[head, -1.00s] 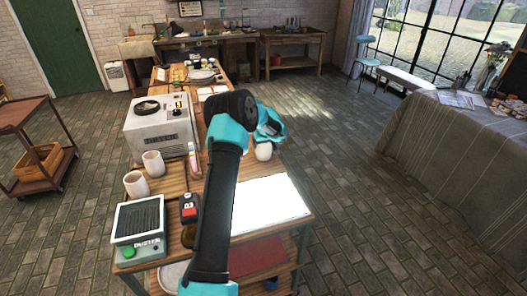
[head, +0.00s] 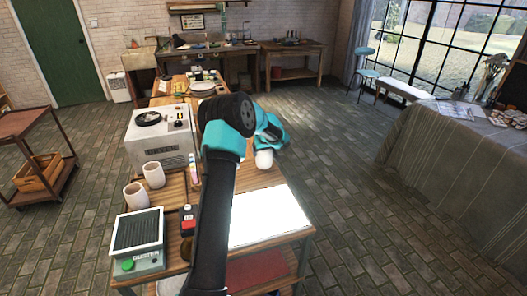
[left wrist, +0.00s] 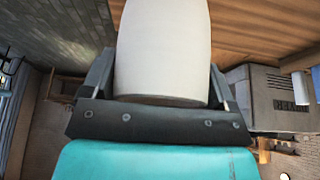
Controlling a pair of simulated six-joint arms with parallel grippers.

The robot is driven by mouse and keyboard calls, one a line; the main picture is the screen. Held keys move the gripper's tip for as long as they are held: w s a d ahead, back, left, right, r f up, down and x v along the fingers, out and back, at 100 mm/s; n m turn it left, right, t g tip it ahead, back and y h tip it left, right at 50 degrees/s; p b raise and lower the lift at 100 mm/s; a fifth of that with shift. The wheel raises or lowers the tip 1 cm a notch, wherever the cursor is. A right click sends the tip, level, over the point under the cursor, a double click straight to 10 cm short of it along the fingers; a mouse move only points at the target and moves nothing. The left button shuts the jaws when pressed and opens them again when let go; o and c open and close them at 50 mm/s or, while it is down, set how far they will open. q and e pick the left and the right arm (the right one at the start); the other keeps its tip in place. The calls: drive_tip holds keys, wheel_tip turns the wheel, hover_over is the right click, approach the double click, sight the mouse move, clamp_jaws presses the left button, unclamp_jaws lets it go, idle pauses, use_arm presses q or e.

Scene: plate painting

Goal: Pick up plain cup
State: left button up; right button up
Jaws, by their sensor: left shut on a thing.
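A plain white cup (head: 264,158) is at the right edge of the wooden worktable, behind the white sheet. My left gripper (head: 267,143) is at its upper part, with my own arm in front. In the left wrist view, the plain cup (left wrist: 163,45) fills the space between the two dark fingers of my left gripper (left wrist: 161,82), which are shut on it. I cannot tell whether its base touches the table. Two similar pale cups, a nearer one (head: 135,195) and a farther one (head: 153,174), stand upright at the table's left. My right gripper is not in view.
A grey boxy machine (head: 160,140) stands behind the two cups, and a ribbed dust unit (head: 137,240) in front of them. A small red-and-dark device (head: 187,219) is beside my arm. The bright white sheet (head: 270,215) lies flat and clear at the right.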

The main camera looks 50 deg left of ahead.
use_arm(q)
drive_tip(key=s+d+r, duration=0.1)
drive_tip(key=s+d, duration=0.8)
drive_tip(key=d, duration=0.1)
drive_tip(key=shift+s+d+r, duration=0.15)
drive_tip(key=shift+d+r, duration=0.05)
drive_tip(key=shift+d, duration=0.15)
idle(0.3)
